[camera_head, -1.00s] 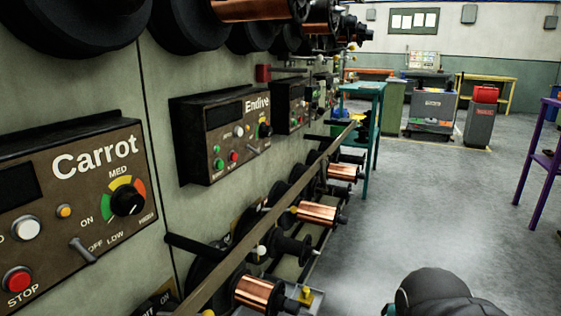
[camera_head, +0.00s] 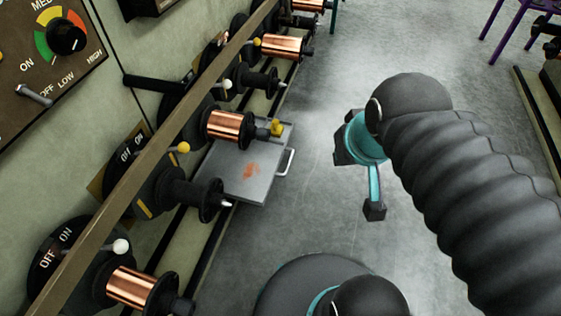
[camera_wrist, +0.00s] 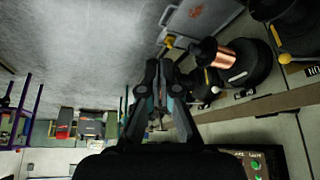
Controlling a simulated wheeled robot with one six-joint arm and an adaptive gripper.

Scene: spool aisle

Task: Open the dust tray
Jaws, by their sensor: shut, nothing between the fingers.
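The dust tray (camera_head: 240,172) is a flat grey metal tray with an orange-red mark on top. It juts out low beneath the spool row in the head view. Its pale bar handle (camera_head: 286,162) is on its right side, facing the aisle. The tray also shows at the top of the wrist view (camera_wrist: 212,8), with its handle (camera_wrist: 168,15) at its left. My gripper (camera_wrist: 158,66) is shut and empty in the wrist view, apart from the tray and handle. In the head view my arm hangs over the aisle floor, right of the handle.
A copper spool (camera_head: 228,128) and a yellow knob (camera_head: 277,127) are close to the tray. A long brown rail (camera_head: 150,150) runs along the machine front, above several switches and spools. The grey aisle floor (camera_head: 318,200) right of the handle is clear.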

